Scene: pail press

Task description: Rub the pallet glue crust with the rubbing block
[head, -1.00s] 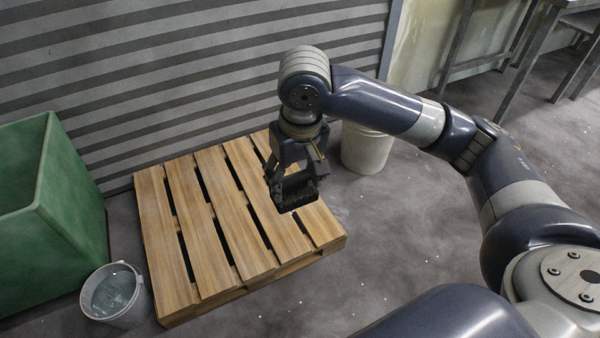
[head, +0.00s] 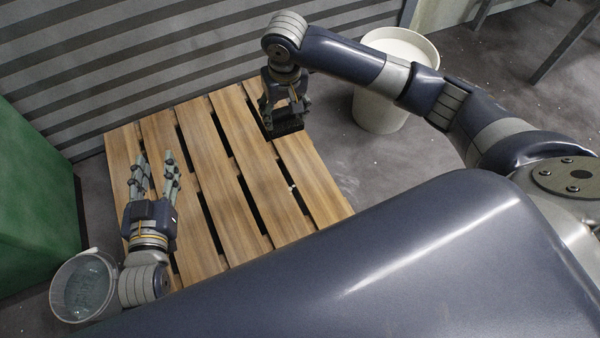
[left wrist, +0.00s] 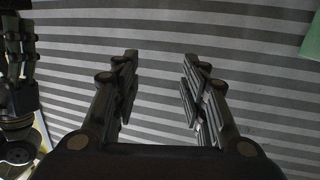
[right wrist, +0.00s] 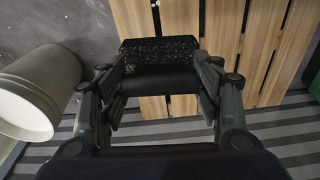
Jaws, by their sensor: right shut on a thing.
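The wooden pallet (head: 210,150) lies on the floor by the striped wall. My right gripper (head: 284,112) is shut on the dark rubbing block (head: 287,129), over the pallet's right edge boards. In the right wrist view the block (right wrist: 160,50) has a speckled face and sits between the fingers; I cannot tell whether it touches the wood. A small pale spot (head: 292,187) shows on the pallet's right part; I cannot tell whether it is the glue crust. My left gripper (head: 156,172) is open and empty above the pallet's left boards; its spread fingers show in the left wrist view (left wrist: 160,85).
A grey pail (head: 84,288) with bluish contents stands at the pallet's near left corner. A green bin (head: 35,200) is at the left. A pale bucket (head: 380,108) with whitish contents stands right of the pallet. The floor between bucket and pallet is clear.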

